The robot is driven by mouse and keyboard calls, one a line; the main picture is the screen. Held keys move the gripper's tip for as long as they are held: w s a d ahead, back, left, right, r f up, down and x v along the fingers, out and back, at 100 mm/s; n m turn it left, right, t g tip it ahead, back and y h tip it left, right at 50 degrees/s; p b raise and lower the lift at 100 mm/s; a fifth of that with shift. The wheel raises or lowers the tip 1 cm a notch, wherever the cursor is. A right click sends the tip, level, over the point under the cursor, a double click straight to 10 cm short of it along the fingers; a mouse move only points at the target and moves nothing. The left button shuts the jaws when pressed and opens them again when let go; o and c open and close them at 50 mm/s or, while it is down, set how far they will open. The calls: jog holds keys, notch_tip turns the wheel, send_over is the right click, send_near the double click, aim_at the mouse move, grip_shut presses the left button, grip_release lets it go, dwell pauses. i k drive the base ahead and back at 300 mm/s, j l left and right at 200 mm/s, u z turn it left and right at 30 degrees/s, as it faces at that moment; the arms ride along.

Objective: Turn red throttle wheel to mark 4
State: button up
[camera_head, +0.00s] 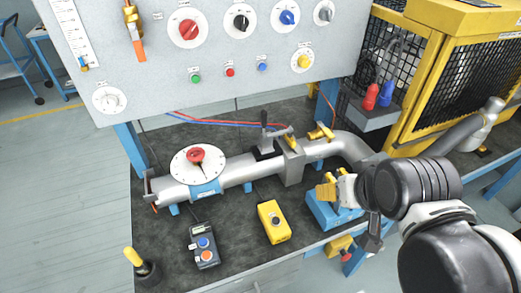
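A red wheel (196,156) sits on a round white dial plate (188,168), mounted on top of the grey pipe (238,173) at the left of the bench. The dial's marks and the wheel's setting are too small to read. My gripper (335,188) is at the right, over the blue box on the bench, well away from the wheel. Yellow parts show at its end; I cannot tell which are fingers, or whether they are open or shut. Nothing covers the wheel.
Another red knob (188,30) is on the upright panel (150,70). A clamp handle (264,120) and yellow lever (320,131) rise from the pipe. A yellow box (273,221) and grey button box (203,246) stand in front. A yellow cage (455,70) is right.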

aim_at(196, 157)
jog(key=l+u, duration=0.1)
jog(key=u, duration=0.3)
jog(key=l+u, duration=0.1)
jog(key=u, duration=0.3)
jog(key=i+l+u, duration=0.1)
jog(key=u, duration=0.3)
